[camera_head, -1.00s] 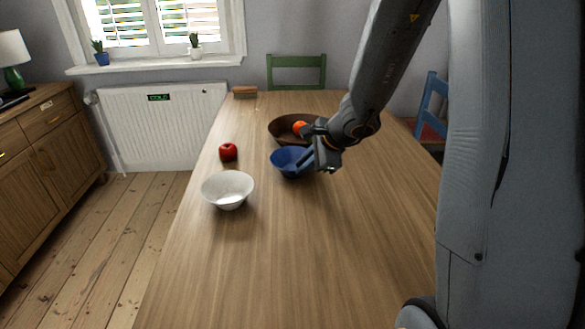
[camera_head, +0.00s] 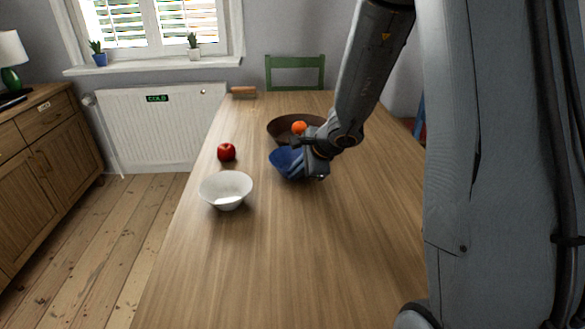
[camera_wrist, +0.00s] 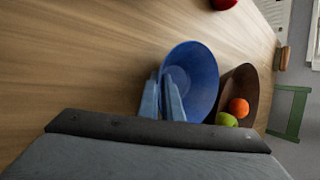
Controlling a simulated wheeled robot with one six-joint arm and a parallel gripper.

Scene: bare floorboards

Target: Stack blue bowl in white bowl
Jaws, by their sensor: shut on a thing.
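The blue bowl (camera_head: 284,163) is at the middle of the table, in front of the brown bowl. My gripper (camera_head: 305,168) is at its right side and partly covers it. In the wrist view my gripper's fingers (camera_wrist: 163,97) are shut on the near rim of the blue bowl (camera_wrist: 197,78). I cannot tell whether the bowl's base touches the table. The white bowl (camera_head: 227,189) stands upright and empty on the table, to the left and nearer. It is not seen in the wrist view.
The wooden table (camera_head: 270,270) is clear in front. A red apple (camera_head: 227,152) lies behind the white bowl. A brown bowl (camera_head: 277,131) with an orange (camera_head: 299,127) and a green fruit (camera_wrist: 227,119) stands behind the blue bowl. A green chair (camera_head: 295,72) is at the far end.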

